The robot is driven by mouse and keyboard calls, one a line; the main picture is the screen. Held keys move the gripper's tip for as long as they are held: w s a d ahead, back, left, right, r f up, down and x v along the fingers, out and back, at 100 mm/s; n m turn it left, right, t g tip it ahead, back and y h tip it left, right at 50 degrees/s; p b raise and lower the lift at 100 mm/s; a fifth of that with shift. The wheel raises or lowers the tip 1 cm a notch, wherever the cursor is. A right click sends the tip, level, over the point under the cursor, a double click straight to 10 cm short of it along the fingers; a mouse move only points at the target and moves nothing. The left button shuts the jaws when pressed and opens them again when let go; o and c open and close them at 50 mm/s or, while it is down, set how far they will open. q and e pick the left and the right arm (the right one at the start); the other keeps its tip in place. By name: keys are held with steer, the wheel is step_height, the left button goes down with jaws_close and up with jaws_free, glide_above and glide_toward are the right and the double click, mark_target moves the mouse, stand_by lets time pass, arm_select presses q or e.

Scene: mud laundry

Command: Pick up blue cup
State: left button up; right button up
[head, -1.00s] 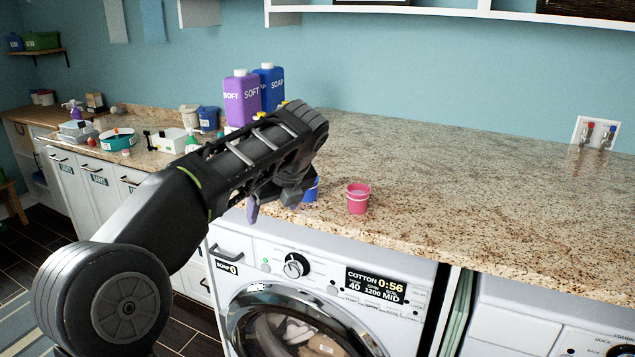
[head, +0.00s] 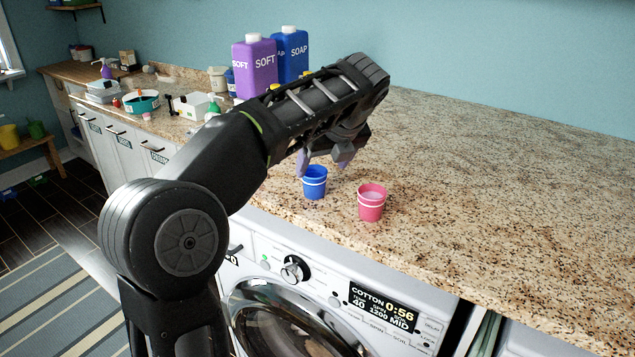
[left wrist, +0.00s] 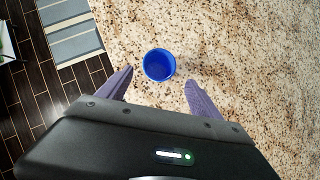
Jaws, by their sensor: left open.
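The blue cup (head: 315,182) stands upright on the speckled counter near its front edge, left of a pink cup (head: 371,202). It also shows from above in the left wrist view (left wrist: 158,65), a little beyond the fingertips and roughly between their lines. My left gripper (head: 322,162) is just above and behind the blue cup in the head view, with its purple-grey fingers pointing down. In the left wrist view the two fingers (left wrist: 160,78) are spread wide with nothing between them. My right gripper is in neither view.
A purple SOFT bottle (head: 254,68) and a blue SOAP bottle (head: 291,55) stand at the back of the counter. A washing machine (head: 300,300) is below the front edge. The counter to the right (head: 500,180) is clear.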

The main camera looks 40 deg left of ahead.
mark_target(314, 181)
arm_select(q)
steer(key=shift+x, duration=1.35)
steer(key=p+x, duration=0.1)
steer(key=x, duration=0.4)
steer(key=shift+s+a+f, duration=0.1)
steer(key=shift+s+f, duration=0.05)
steer(key=shift+c, duration=0.4)
steer(key=c, duration=1.3)
